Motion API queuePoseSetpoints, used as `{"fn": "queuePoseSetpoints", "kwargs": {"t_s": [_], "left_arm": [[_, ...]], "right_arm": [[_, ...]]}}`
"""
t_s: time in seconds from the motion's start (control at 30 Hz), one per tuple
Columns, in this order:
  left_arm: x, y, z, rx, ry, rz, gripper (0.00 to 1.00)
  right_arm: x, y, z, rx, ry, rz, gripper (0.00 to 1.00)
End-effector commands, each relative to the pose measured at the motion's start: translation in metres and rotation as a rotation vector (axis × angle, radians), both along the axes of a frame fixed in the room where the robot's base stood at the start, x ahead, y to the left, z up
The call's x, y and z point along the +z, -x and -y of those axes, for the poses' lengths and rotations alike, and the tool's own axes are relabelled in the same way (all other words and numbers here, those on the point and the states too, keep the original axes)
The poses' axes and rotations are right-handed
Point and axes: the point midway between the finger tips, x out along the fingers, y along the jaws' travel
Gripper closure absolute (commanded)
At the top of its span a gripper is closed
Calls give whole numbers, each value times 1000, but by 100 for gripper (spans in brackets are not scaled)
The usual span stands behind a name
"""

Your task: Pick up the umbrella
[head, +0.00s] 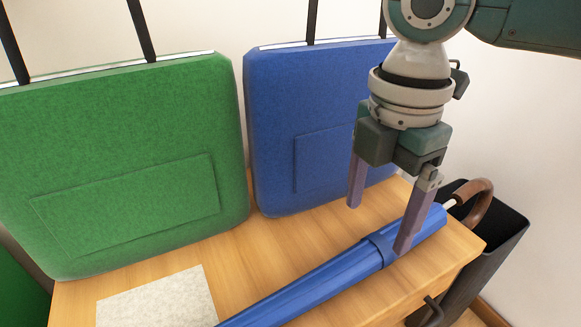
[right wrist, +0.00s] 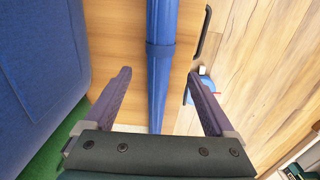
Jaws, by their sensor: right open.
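The folded blue umbrella (head: 330,282) lies on a wooden cabinet top, running from the lower middle of the head view up to the right. Its curved brown handle (head: 482,205) sticks out past the cabinet's right edge. My right gripper (head: 378,228) is open and points down over the umbrella near its strap band. One finger shows on the far side and one in front of the umbrella. In the right wrist view the umbrella (right wrist: 160,70) runs between the two open fingers, apart from both. Contact cannot be told in the head view. My left gripper is not in view.
A green felt bag (head: 120,150) and a blue felt bag (head: 300,110) stand behind the umbrella, the blue one close to my right gripper. A pale square sheet (head: 155,297) lies on the cabinet top (head: 235,255). A black bin (head: 505,240) stands at the right.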

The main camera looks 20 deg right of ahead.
Motion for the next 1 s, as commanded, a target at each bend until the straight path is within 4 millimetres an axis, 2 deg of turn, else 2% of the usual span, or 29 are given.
{"fn": "queuePoseSetpoints", "kwargs": {"t_s": [0.03, 0.1, 0.27, 0.57, 0.83, 1.0], "left_arm": [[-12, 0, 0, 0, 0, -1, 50], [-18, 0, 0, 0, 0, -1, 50], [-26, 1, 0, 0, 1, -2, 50], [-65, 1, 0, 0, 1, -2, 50], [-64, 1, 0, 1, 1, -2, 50], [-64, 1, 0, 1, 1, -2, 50]], "right_arm": [[-15, 0, 0, 0, 0, -1, 11], [-24, 0, 0, 0, 1, -1, 11], [-35, 0, 0, 0, 0, 1, 11], [-77, -1, 1, 0, 0, 0, 11], [-77, -1, 1, 0, 0, 1, 11], [-77, -1, 1, 0, 0, 1, 30]]}}
